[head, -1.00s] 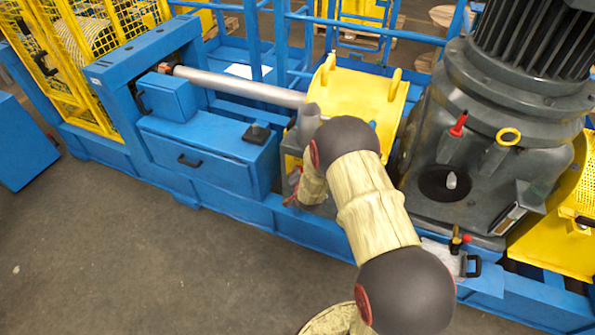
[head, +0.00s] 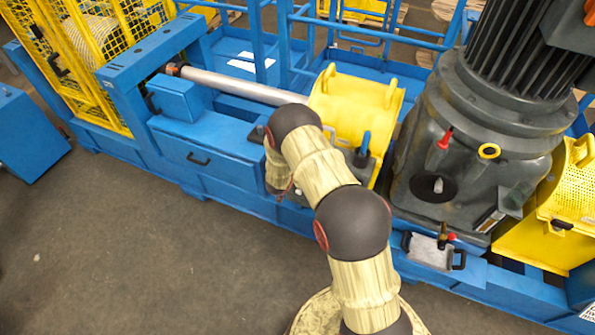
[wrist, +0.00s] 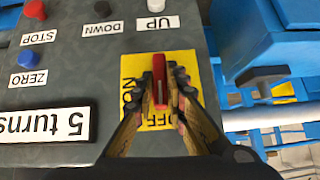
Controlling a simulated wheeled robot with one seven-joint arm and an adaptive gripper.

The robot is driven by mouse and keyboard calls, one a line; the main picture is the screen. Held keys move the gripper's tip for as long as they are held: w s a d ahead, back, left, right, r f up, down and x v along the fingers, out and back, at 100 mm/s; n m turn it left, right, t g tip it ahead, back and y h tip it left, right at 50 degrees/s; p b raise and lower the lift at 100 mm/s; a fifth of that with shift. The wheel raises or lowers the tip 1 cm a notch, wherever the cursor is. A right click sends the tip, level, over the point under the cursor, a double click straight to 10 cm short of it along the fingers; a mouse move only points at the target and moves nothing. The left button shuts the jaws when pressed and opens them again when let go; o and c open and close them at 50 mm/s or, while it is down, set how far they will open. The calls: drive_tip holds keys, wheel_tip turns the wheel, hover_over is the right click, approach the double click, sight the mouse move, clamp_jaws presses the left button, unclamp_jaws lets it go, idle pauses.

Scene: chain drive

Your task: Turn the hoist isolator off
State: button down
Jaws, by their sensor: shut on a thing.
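The hoist isolator is a red handle (wrist: 160,68) on a yellow plate (wrist: 132,68) fixed to a grey control panel (wrist: 60,70). ON and OFF lettering shows upside down on the plate, partly covered by my fingers. My gripper (wrist: 161,84) is shut on the red handle, with one finger on each side. The handle stands nearly upright in the wrist view, tilted slightly. In the head view my arm hides the isolator and most of the panel.
The panel also carries a red STOP button (wrist: 35,10), a blue ZERO button (wrist: 28,60), a black DOWN button (wrist: 102,9) and a "5 turns" label (wrist: 45,123). A grey lever (wrist: 262,76) stands close right of my gripper. Open floor (head: 150,260) lies in front.

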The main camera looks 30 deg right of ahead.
drive_tip(key=shift+g+p, duration=0.3)
drive_tip(key=shift+p, duration=0.25)
drive_tip(key=c, duration=1.8)
unclamp_jaws()
drive_tip(key=shift+w, duration=0.1)
drive_tip(key=shift+r, duration=0.1)
drive_tip(key=v, duration=1.1)
drive_tip(key=shift+a+r, duration=0.15)
drive_tip(key=shift+a, duration=0.25)
